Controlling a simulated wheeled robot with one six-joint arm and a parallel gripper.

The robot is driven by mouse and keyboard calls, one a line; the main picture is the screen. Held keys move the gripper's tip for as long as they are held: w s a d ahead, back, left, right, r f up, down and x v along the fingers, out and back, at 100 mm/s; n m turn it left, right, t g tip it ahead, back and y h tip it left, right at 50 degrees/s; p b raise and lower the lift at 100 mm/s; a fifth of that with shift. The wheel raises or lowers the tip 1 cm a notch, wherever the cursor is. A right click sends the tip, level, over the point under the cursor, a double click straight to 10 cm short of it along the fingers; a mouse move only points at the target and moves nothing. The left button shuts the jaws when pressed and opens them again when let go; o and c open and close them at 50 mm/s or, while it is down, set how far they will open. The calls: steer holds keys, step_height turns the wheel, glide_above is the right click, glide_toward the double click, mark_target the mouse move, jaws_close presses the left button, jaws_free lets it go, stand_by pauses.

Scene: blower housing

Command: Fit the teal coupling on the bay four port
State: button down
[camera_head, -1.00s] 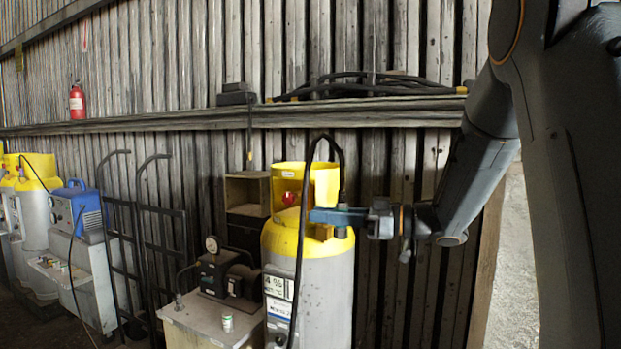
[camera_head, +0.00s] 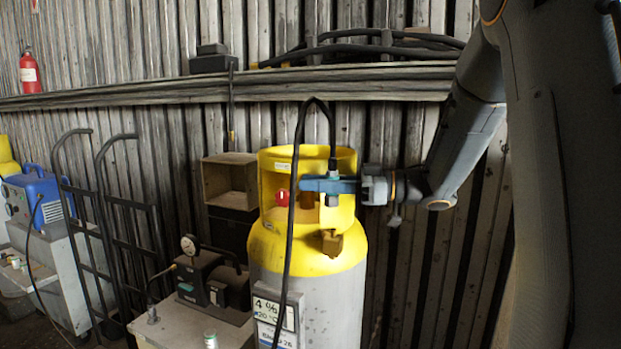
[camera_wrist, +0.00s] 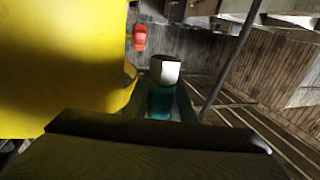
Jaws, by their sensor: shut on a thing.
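My gripper (camera_head: 322,185) is shut on the teal coupling (camera_head: 333,168), which hangs upright on the end of a black hose (camera_head: 297,210). In the wrist view the coupling (camera_wrist: 161,102) shows as a teal body with a pale hex end (camera_wrist: 165,71) between my fingers. The gripper is in front of the yellow collar (camera_head: 276,180) of a grey cylinder (camera_head: 325,295). A brass fitting (camera_head: 331,242) shows on the cylinder's yellow shoulder, below the gripper and apart from the coupling. A plate (camera_head: 275,320) on the cylinder begins with a 4.
A red knob (camera_head: 282,197) sits in the collar's opening, left of my gripper; it also shows in the wrist view (camera_wrist: 139,37). A bench with a gauge unit (camera_head: 205,277) stands left of the cylinder. A ledge (camera_head: 240,88) with coiled hoses (camera_head: 370,48) runs along the wall behind.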

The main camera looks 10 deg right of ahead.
mark_target(327, 203)
step_height(327, 203, down, 5)
steer(key=b, duration=0.4)
steer(key=shift+r, duration=0.35)
steer(key=shift+s+d+p, duration=0.1)
steer(key=shift+d+p, duration=0.2)
steer(key=shift+p, duration=0.05)
steer(key=shift+f+b, duration=0.3)
steer(key=shift+f, duration=1.25)
steer(key=c, duration=1.4)
jaws_free()
steer(key=shift+c, duration=0.2)
